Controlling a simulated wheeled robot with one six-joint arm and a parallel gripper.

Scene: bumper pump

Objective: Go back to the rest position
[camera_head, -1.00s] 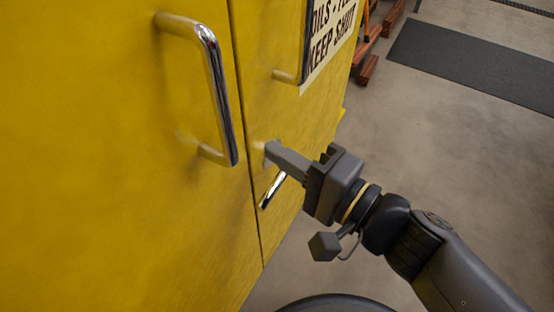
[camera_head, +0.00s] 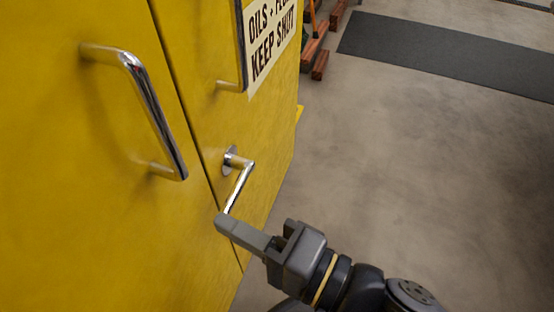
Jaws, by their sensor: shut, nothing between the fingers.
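My gripper (camera_head: 222,222) is shut and empty, at the lower middle of the head view. Its fingers point up and left toward the yellow cabinet (camera_head: 75,220). The fingertips are at the lower end of a chrome lever handle (camera_head: 240,183) on the right door; I cannot tell whether they touch it. The lever hangs down from its round mount and slants to the lower left. Both cabinet doors look shut, with a thin seam between them.
A long chrome pull handle (camera_head: 152,108) stands out from the left door. Open concrete floor (camera_head: 390,170) and a dark mat (camera_head: 450,62) lie to the right.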

